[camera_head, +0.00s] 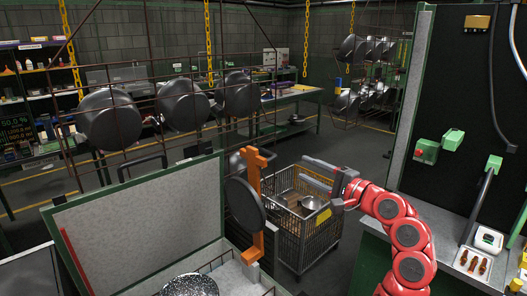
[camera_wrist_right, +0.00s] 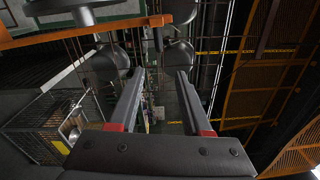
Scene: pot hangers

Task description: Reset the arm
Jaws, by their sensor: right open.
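My right arm (camera_head: 411,236) is red and comes in from the lower right of the head view. Its gripper (camera_head: 305,171) points left above the wire cart, with its two fingers apart and nothing between them. In the right wrist view the gripper (camera_wrist_right: 160,73) also shows two spread, empty fingers, with dark round pans beyond them. My left gripper is not in view.
An orange hanger (camera_head: 254,164) with a dark round disc (camera_head: 245,204) stands left of my right gripper. A wire cart (camera_head: 307,240) holding a metal pot (camera_head: 311,204) stands below. Several dark pans (camera_head: 183,105) hang on the rack behind. A counter (camera_head: 440,230) is at right.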

